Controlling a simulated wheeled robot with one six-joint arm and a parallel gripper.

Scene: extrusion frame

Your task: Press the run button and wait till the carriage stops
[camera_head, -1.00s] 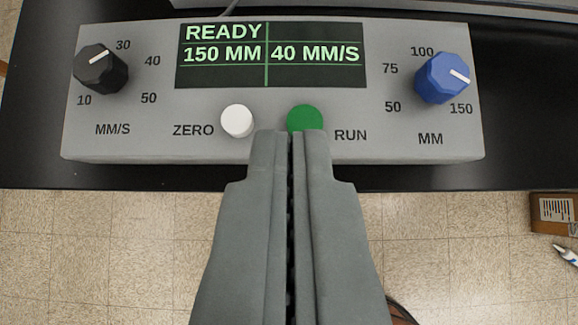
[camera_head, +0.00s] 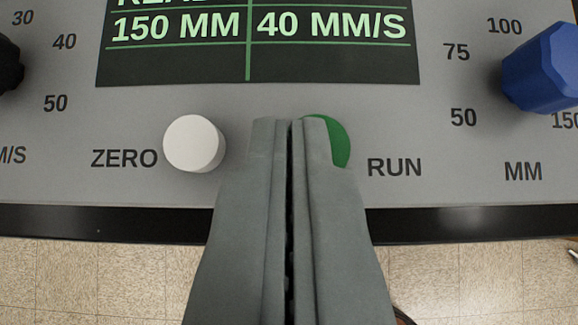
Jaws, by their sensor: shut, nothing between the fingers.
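The green run button (camera_head: 341,141) is on the grey control box's front panel, left of the word RUN. My gripper (camera_head: 290,122) is shut and empty, its tips over the left part of the button and the panel beside it. Most of the button is hidden behind the right finger; I cannot tell whether the tips touch it. The display (camera_head: 258,50) reads 150 MM and 40 MM/S, and its top line is partly cut off by the picture edge. The carriage is not in view.
The white ZERO button (camera_head: 194,143) is just left of my gripper. The blue MM knob (camera_head: 543,68) is at the right, and the black MM/S knob (camera_head: 10,66) is cut off at the left. The black table edge (camera_head: 480,222) and tiled floor lie below the box.

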